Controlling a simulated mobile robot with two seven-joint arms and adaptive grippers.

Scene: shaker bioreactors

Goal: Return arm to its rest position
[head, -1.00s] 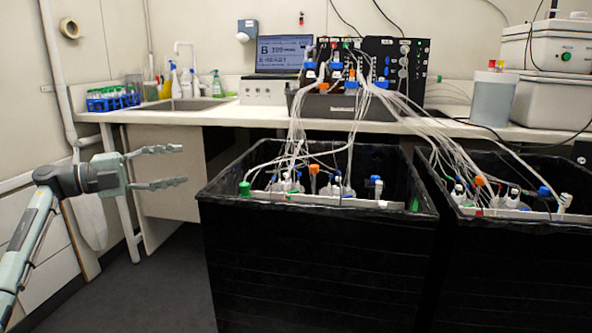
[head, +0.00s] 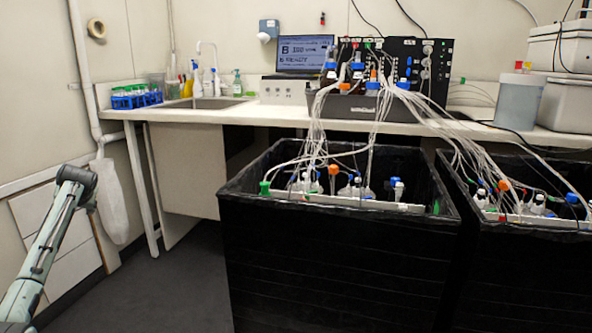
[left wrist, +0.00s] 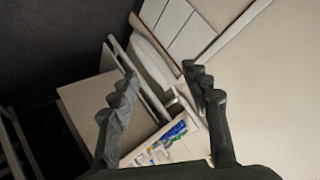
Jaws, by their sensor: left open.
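My left arm (head: 52,230) stands at the left edge of the head view, its upper end bent over near the wall. The gripper's fingers cannot be made out there. In the left wrist view my left gripper (left wrist: 160,75) is open, its two dark ridged fingers wide apart with nothing between them. Behind them show the wall, dark floor and a tilted view of the bench. My right gripper is in neither view.
Two black bins (head: 335,265) with tubes and bottles stand in front of the white bench (head: 225,116). The bench holds a sink, a blue rack (head: 137,98), a laptop and a black control unit (head: 400,75). The dark floor (head: 150,285) between my arm and the bins is clear.

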